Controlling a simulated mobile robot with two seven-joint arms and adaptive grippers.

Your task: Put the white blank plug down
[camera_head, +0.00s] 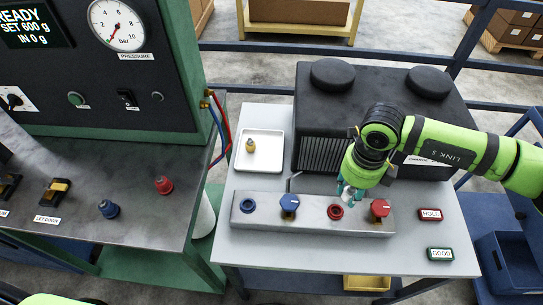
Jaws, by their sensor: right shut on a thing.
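My right gripper (347,192), on the green arm from the right, points down just behind the grey manifold block (312,224), between the blue knob and the red knob. Its teal fingertips are shut on a small whitish thing, taken as the white blank plug, which they mostly hide. I cannot tell whether it touches anything below. The block carries a blue ring port (248,206), a blue knob (289,205), a red ring port (335,212) and a red knob (380,208). A white tray (275,138) at the back left holds a small brass-yellow piece (251,146). My left gripper is out of view.
A large black ribbed unit (325,100) stands behind the gripper. HOLD (431,214) and GOOD (439,254) labels lie at the right. The left bench (100,180) carries red (164,185) and blue (109,209) fittings. The light table's front strip (300,250) is clear.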

